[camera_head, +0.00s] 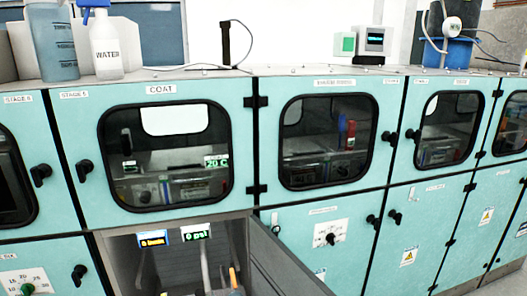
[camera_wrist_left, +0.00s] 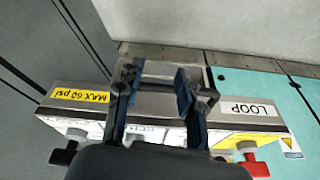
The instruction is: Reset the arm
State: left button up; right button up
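My left gripper (camera_wrist_left: 157,85) shows in the left wrist view with its two dark fingers spread apart and nothing seen held between them. Behind the fingers is a long grey box with a yellow "MAX 60 psi" label (camera_wrist_left: 81,95) and a white "LOOP" label (camera_wrist_left: 247,108). A black-handled valve (camera_wrist_left: 66,152) and a red-handled valve (camera_wrist_left: 252,160) are on its near side. The distance from fingers to box cannot be told.
Teal cabinets with windowed doors, one labelled "COAT" (camera_head: 165,150), fill the head view. A lower compartment stands open, its door (camera_head: 285,262) swung outward, with lit displays (camera_head: 195,231) inside. A water bottle (camera_head: 105,45) and a beaker (camera_head: 54,45) stand on top.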

pick_arm(q)
jog(key=s+a+f+m+g+b, duration=0.1)
jog(key=s+a+f+m+b, duration=0.15)
jog(key=s+f, duration=1.3)
jog(key=s+a+f, duration=0.2)
jog(key=s+f, duration=0.1)
jog(key=s, duration=0.7)
jog(key=s+a+f+g+b, duration=0.1)
jog(key=s+f, duration=0.3)
jog(key=s, duration=0.6)
jog(key=shift+s+a+f+m+h, duration=0.15)
jog(key=shift+s+a+m+h, duration=0.2)
jog(key=shift+a, duration=0.4)
